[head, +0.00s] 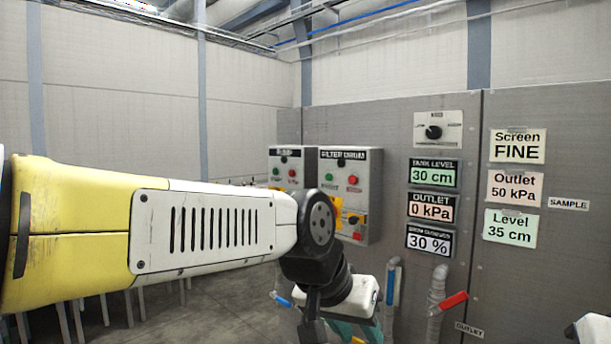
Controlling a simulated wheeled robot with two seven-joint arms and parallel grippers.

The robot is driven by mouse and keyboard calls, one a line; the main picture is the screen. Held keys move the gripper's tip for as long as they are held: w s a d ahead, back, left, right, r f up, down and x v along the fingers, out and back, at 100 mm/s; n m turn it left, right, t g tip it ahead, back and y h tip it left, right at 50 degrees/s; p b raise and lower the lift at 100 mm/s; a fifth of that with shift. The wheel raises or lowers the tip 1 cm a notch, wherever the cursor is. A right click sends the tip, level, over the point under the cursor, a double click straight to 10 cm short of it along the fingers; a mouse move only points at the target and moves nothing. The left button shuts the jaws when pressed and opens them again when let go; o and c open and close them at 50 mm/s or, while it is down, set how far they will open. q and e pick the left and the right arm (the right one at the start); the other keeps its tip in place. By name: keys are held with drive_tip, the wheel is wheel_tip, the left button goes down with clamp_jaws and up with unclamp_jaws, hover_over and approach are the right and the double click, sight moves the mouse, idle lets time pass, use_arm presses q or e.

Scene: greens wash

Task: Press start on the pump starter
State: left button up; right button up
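The pump starter (291,160) is the smaller grey box on the panel wall, left of the filter drum box. Its label is small and blurred. A red button (292,173) and a green button (276,171) show on its face. My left arm crosses in front and hides its lower part.
The filter drum box (365,164) stands just right of the starter, with its own buttons and a yellow switch plate. Display plates, a knob box (438,132) and paper notes (517,146) are further right. Pipes with a blue handle and a red handle (453,301) stand below.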

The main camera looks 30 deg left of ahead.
drive_tip(key=shift+c, duration=0.2)
clamp_jaws()
idle(1.6)
